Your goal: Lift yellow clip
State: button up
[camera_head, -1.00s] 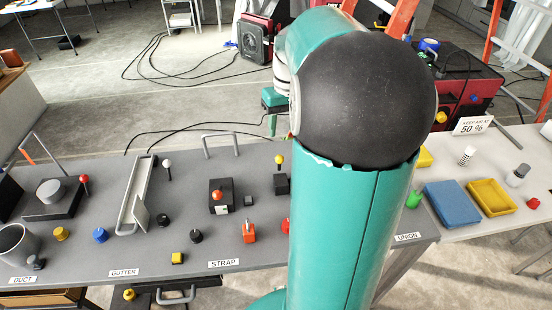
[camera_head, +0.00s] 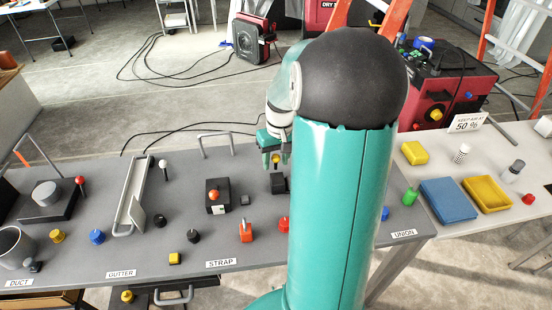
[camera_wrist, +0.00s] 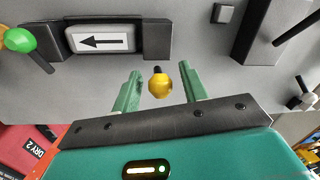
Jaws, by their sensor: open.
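The yellow clip appears to be the small yellow ball-shaped knob with a dark stem; it shows in the wrist view (camera_wrist: 159,87) between my two green fingers. My gripper (camera_wrist: 161,86) is open, with a finger on each side of the knob and visible gaps on both sides. In the head view my gripper (camera_head: 274,160) hangs over the back of the grey bench, above a small black block (camera_head: 278,184). The yellow knob (camera_head: 276,158) shows only as a small patch among the fingers there. My arm hides the bench to the right.
A black housing with a white arrow label (camera_wrist: 103,40) and a green ball lever (camera_wrist: 18,40) lie beside the fingers. A black box with a red knob (camera_head: 218,196) and a white-topped lever (camera_head: 163,165) stand left on the bench. A grey wire hoop (camera_head: 215,137) stands behind.

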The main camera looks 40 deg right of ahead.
grip_shut()
jog(key=shift+w+d+g+y, duration=0.2)
jog(key=shift+w+g+y, duration=0.15)
jog(key=shift+g, duration=0.35)
grip_release()
notch_tip(320, 180, up, 14)
jog(key=w+d, duration=0.1)
jog(key=d, duration=0.1)
jog(key=shift+f, duration=0.1)
dwell(0.4)
